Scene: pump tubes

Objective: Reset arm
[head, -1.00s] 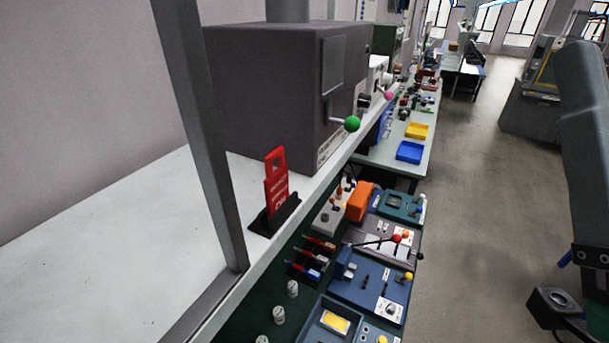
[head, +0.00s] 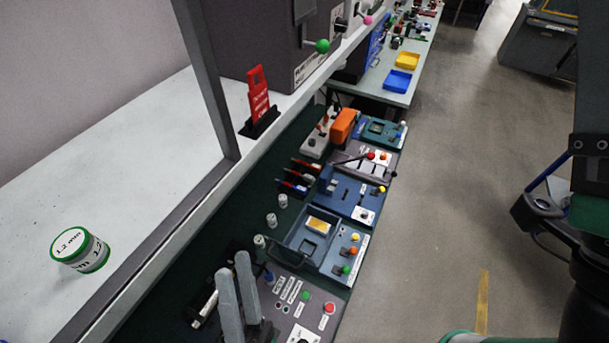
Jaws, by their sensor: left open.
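My left gripper (head: 232,267) shows at the bottom centre, with two grey fingers pointing up the picture. The fingers are apart with nothing seen between them, so it is open. It is over the near end of the lower bench, beside a grey control panel (head: 292,290) with red and green buttons. My right arm (head: 588,200) hangs at the right edge over the floor side; its gripper fingers do not show.
A grey post (head: 205,80) rises from the shelf edge. A red tag on a black stand (head: 258,95) is behind it. Blue panels (head: 350,196), an orange block (head: 344,125) and several small white-topped bottles (head: 271,220) fill the bench.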

